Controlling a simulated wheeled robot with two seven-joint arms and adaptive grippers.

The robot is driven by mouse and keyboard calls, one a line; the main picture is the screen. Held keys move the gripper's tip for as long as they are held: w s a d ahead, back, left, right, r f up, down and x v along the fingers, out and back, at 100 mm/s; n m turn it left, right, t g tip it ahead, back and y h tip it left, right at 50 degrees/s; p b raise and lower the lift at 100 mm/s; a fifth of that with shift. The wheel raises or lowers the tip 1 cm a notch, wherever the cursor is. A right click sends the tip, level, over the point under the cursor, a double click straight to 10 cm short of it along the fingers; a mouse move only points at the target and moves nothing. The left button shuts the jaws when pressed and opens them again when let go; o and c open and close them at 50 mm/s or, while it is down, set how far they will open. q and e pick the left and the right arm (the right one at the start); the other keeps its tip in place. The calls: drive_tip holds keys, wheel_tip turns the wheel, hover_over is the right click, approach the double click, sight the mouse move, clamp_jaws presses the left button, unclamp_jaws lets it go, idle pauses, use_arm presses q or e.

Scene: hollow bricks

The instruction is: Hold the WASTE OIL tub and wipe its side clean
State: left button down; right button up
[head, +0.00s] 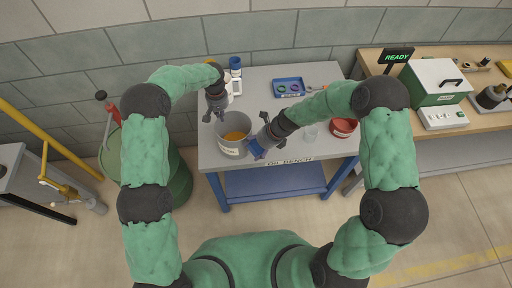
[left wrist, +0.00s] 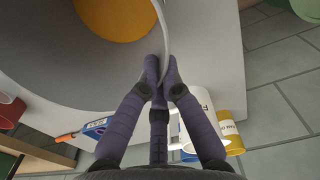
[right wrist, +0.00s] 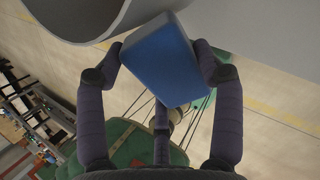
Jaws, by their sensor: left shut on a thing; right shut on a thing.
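The WASTE OIL tub (head: 236,118) is a grey open tub with amber liquid inside and a white label on its front. It stands upright at the left front of the bench. My left gripper (left wrist: 160,72) is shut on the tub's rim, one finger on each side of the wall. My right gripper (head: 261,146) is shut on a blue sponge-like block (right wrist: 162,62). The block is by the tub's lower right side; in the right wrist view it meets or nearly meets the tub wall (right wrist: 85,14), and I cannot tell if they touch. Any dirt there is hidden.
A green drum (head: 173,175) stands left. A wooden bench (head: 440,130) with a READY sign (head: 397,55) is right.

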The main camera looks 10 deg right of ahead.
drive_tip(key=shift+w+f, duration=0.1)
drive_tip(key=shift+f, duration=2.95)
drive_tip(key=shift+r, duration=3.2)
drive_tip(key=shift+f, duration=3.2)
drive_tip(key=shift+r, duration=0.85)
drive_tip(key=shift+r, duration=0.1)
drive_tip(key=shift+r, duration=2.25)
drive_tip(key=shift+f, duration=1.7)
